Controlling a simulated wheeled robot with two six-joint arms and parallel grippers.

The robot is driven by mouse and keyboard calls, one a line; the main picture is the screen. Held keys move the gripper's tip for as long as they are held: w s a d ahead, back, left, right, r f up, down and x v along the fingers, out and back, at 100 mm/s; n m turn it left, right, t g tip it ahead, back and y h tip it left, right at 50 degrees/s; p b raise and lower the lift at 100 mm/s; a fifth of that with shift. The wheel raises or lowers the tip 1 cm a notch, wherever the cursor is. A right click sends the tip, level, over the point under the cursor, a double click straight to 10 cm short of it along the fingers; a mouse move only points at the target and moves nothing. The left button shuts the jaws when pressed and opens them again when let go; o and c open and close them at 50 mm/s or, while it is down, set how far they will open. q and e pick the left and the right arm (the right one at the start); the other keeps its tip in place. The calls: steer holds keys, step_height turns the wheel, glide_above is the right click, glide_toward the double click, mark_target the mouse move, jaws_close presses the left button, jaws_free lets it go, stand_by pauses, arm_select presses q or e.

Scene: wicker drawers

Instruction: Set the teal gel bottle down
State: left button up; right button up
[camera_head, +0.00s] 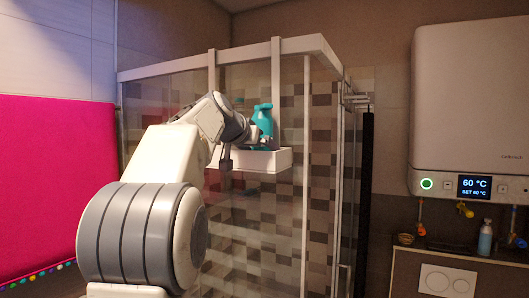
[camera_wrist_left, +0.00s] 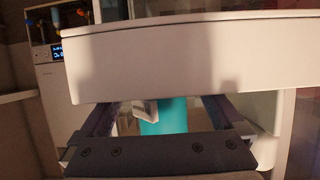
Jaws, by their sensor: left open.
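The teal gel bottle (camera_head: 263,121) stands upright in the white caddy (camera_head: 268,162) hung on the shower frame; its lower part is hidden by the caddy wall. My left gripper (camera_head: 250,132) is at the bottle's left side, just above the caddy rim. In the left wrist view, which is upside down, the bottle (camera_wrist_left: 168,117) shows between the two open fingers (camera_wrist_left: 160,116). The caddy's wall (camera_wrist_left: 170,62) covers the middle of that view and hides the fingertips. Contact between fingers and bottle cannot be made out. My right gripper is out of view.
The glass shower enclosure (camera_head: 328,52) fills the middle behind the caddy. A white boiler (camera_head: 465,90) hangs at the right. Below it a small soap bottle (camera_head: 485,240) and a bowl (camera_head: 405,239) stand on a ledge. A pink towel (camera_head: 55,180) hangs at the left.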

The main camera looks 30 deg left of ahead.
arm_select(q)
steer(key=b+v, duration=0.3)
steer(key=v, duration=0.8)
steer(key=shift+s, duration=0.35)
steer(key=shift+d, duration=0.15)
